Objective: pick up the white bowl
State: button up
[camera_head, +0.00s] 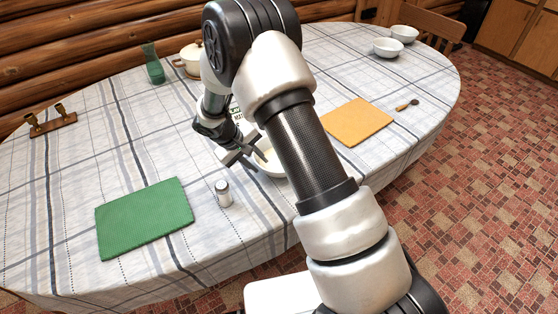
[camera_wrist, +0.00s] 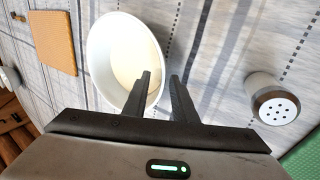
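A white bowl (camera_head: 270,166) stands on the table near its middle, partly hidden behind my arm in the head view. In the wrist view the bowl (camera_wrist: 103,58) is large, with a cream-coloured inside. My gripper (camera_head: 246,155) is at the bowl's left side, pointing down. In the wrist view my gripper (camera_wrist: 160,76) is open, its two dark fingers a little apart. One finger overlaps the bowl's inside and the other lies outside, with the rim between them. I cannot tell whether either finger touches it. Two other white bowls (camera_head: 388,47) (camera_head: 404,33) stand at the far right.
A silver-topped shaker (camera_head: 223,194) stands close by, also in the wrist view (camera_wrist: 273,98). A green mat (camera_head: 145,217) lies left, an orange mat (camera_head: 357,121) right, beside a wooden spoon (camera_head: 407,105). A green vase (camera_head: 153,64) and lidded pot (camera_head: 190,61) stand behind.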

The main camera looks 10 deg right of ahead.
jog(key=x, duration=0.4)
jog(key=shift+c, duration=0.3)
grip_shut()
jog(key=shift+d, duration=0.1)
dwell(1.0)
